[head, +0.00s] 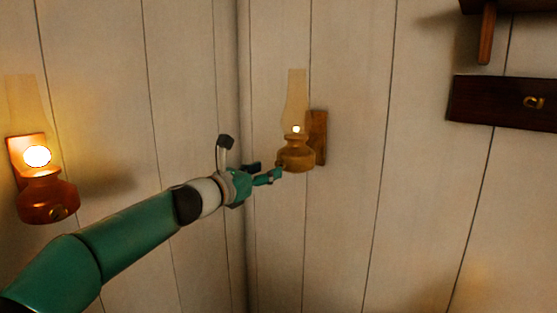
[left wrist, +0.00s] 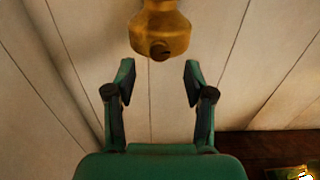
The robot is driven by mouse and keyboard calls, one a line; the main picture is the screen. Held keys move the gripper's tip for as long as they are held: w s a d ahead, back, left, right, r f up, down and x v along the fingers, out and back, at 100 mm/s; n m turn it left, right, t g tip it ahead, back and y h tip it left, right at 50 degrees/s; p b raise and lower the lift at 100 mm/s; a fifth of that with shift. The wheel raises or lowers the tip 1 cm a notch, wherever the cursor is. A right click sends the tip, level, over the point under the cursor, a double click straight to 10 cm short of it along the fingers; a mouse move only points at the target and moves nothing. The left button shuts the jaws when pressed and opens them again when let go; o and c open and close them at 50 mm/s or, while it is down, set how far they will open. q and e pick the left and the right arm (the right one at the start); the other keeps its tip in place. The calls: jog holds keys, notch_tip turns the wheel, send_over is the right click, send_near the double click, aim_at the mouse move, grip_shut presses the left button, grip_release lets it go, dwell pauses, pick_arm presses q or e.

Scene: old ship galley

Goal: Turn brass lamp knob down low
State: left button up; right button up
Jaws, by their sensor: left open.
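A brass oil lamp (head: 294,156) with a clear glass chimney (head: 297,95) and a small, dim flame hangs on a wooden bracket on the wall, right of the corner. Its body (left wrist: 160,22) fills the top middle of the left wrist view, with the round knob (left wrist: 160,50) facing my gripper. My left gripper (left wrist: 159,75) is open and empty, its two fingers spread either side of the line to the knob, just short of it. In the head view the gripper (head: 266,175) is just left of and below the lamp body. My right gripper is not in view.
A second, copper-coloured lamp (head: 46,198) burns brightly on the left wall, with its own knob (head: 58,213). A dark wooden rail (head: 500,101) with a brass hook is at the right. The wall between is bare planks.

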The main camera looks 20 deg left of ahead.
aim_at(279, 165)
pick_arm(q)
jog(key=p+x, duration=0.1)
jog(key=x, duration=0.4)
jog(key=shift+p, duration=0.4)
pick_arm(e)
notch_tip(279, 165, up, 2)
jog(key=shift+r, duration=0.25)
pick_arm(q)
grip_shut()
jog(key=m+b, duration=0.2)
jog(key=m, duration=0.2)
grip_release()
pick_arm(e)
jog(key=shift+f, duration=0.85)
pick_arm(q)
jog(key=shift+s, duration=0.1)
